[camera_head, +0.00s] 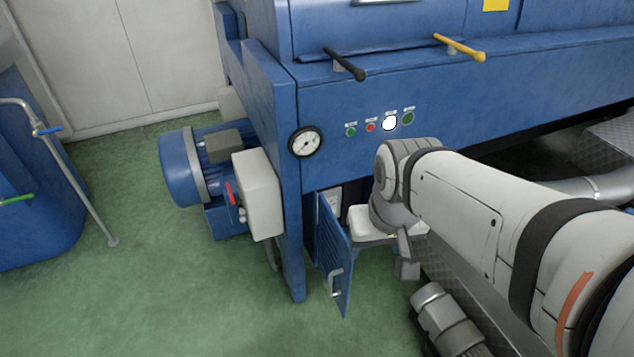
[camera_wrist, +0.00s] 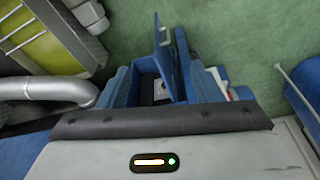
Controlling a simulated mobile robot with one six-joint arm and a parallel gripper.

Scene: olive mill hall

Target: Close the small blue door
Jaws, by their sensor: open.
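The small blue door (camera_head: 334,250) stands ajar at the lower front of the blue machine, swung outward, with vent slots and a metal bar handle (camera_head: 336,284) on its face. Part of the opening behind it shows, with a pale item inside. In the wrist view the door (camera_wrist: 161,36) appears at top centre, standing out from the open dark compartment. My gripper (camera_head: 405,260) is open, just right of the door in the head view, apart from the handle as far as I can see. It holds nothing visible; my arm hides part of the machine front.
Above the door are a pressure gauge (camera_head: 306,142), several buttons, and black (camera_head: 345,64) and yellow (camera_head: 460,47) levers. A blue motor (camera_head: 181,166) and grey box (camera_head: 258,193) stand left. A metal cylinder (camera_head: 447,319) lies below right. The green floor left of the door is clear.

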